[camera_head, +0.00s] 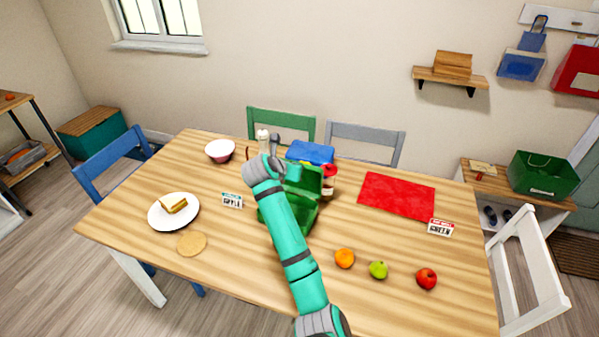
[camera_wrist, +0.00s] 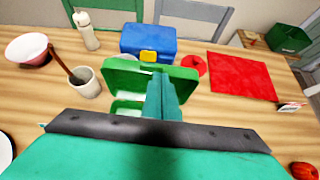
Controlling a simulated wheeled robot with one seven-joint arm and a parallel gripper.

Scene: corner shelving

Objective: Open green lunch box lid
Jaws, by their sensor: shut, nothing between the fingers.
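The green lunch box (camera_head: 308,216) stands on the wooden table, partly hidden behind my arm. Its lid (camera_head: 309,180) is raised and leans up at the back, toward the blue box. In the wrist view the raised lid (camera_wrist: 118,70) shows its inner face, and the open base lies below it, partly covered by my gripper. My gripper (camera_wrist: 163,95) is shut and empty, in front of the lid in that view. I cannot tell whether it touches the lid. In the head view my gripper (camera_head: 274,143) is above the table near the box.
A cup with a utensil (camera_wrist: 87,84) and a pale bottle (camera_wrist: 86,31) stand left. An orange (camera_head: 344,258), a green fruit (camera_head: 378,270) and an apple (camera_head: 426,279) lie front right.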

